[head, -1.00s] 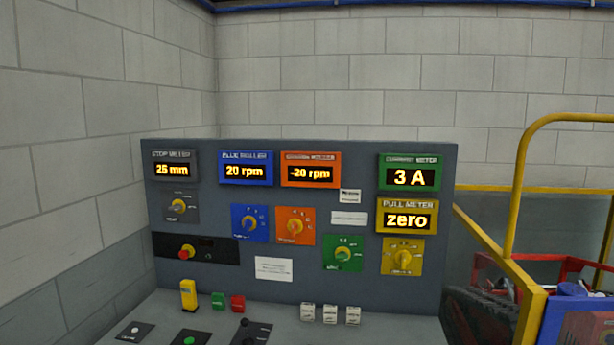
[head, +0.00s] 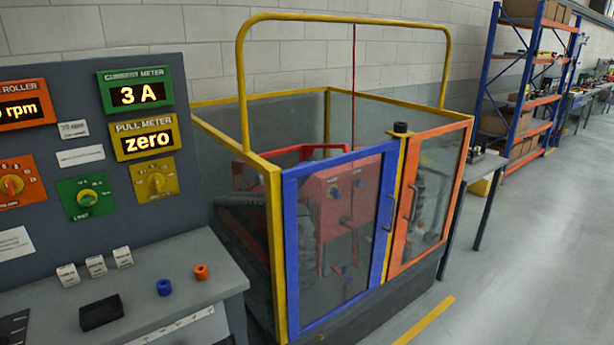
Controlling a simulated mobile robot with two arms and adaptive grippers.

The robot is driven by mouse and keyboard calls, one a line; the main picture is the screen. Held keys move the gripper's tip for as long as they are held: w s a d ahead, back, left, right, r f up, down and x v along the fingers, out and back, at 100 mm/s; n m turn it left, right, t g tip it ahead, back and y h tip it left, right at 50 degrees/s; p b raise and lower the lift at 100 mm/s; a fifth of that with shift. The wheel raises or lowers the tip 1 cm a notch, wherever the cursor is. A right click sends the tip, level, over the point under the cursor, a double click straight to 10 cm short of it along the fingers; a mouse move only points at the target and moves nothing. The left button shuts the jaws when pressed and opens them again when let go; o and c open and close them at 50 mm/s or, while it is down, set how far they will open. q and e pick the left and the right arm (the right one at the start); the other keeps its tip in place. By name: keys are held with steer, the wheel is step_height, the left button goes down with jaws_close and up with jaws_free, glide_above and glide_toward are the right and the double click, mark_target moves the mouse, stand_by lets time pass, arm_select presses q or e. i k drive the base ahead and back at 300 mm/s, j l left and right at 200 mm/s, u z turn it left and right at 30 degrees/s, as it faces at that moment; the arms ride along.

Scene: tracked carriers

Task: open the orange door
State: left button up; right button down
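The orange door (head: 397,254) is the right-hand glazed door on the front of a yellow-framed enclosure. It has an orange frame, a clear panel and a grey upright handle (head: 411,202) near its left edge. It looks shut, beside the yellow post (head: 398,195). A blue-framed door (head: 290,250) with its own handle (head: 390,206) stands left of that post and also looks shut. Red machinery (head: 345,200) shows behind the glass. Neither of my grippers is in the head view.
A grey control desk (head: 160,300) with a meter panel (head: 100,225) stands at the left, close to the enclosure. A table and blue shelving (head: 515,85) are beyond it at the right. Grey floor (head: 520,270) in front of the orange door is clear, with a yellow line (head: 425,322).

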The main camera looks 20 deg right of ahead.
mark_target(413, 145)
steer(key=i+l, duration=0.15)
steer(key=l, duration=0.35)
steer(key=i+l+u, duration=0.1)
steer(key=l, duration=0.45)
steer(key=i+l, duration=0.15)
steer(key=l, duration=0.35)
steer(key=i+l, duration=0.1)
steer(key=l, duration=0.4)
steer(key=u, duration=0.05)
